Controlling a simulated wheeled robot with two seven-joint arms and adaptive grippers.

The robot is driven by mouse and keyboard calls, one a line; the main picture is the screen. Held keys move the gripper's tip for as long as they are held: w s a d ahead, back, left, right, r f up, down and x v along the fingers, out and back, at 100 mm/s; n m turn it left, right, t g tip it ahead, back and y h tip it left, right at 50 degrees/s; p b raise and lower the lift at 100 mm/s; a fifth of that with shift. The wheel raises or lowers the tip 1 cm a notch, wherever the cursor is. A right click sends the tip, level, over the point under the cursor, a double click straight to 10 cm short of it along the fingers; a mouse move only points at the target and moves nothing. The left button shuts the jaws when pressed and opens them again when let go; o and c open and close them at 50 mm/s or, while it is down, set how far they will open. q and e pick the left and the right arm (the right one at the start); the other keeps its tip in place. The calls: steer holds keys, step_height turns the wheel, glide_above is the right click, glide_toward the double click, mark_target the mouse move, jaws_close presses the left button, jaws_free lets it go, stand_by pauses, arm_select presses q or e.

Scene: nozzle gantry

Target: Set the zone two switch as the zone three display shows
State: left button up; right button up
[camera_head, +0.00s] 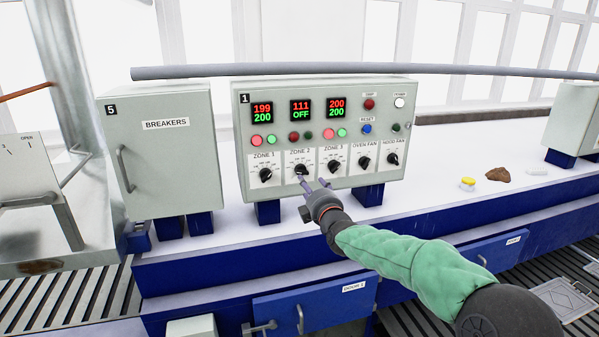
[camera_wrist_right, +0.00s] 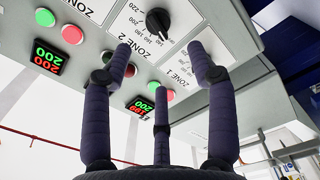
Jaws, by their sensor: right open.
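The zone two switch (camera_head: 300,170) is a black rotary knob on the grey control box, second from the left; it also shows at the top of the right wrist view (camera_wrist_right: 158,20) with its printed numbers. I cannot read its setting surely. The zone three display (camera_head: 336,108) reads 200 in red over 200 in green, and shows upside down in the right wrist view (camera_wrist_right: 47,57). The zone two display (camera_head: 300,110) reads 111 over OFF. My right gripper (camera_head: 317,184) is open and empty, its fingers just in front of and below the zone two switch. My left gripper is out of view.
The zone one switch (camera_head: 265,174) and zone three switch (camera_head: 333,166) flank the zone two switch closely. A breaker box (camera_head: 165,150) stands left. A grey pipe (camera_head: 480,69) runs behind the box top. A yellow-topped item (camera_head: 467,184) and a brown lump (camera_head: 497,174) lie right.

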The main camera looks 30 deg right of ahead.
mark_target(302, 173)
steer(key=p+x, duration=0.2)
steer(key=x, duration=0.7)
steer(key=shift+w, duration=0.2)
steer(key=shift+f, duration=0.1)
steer(key=c, duration=1.1)
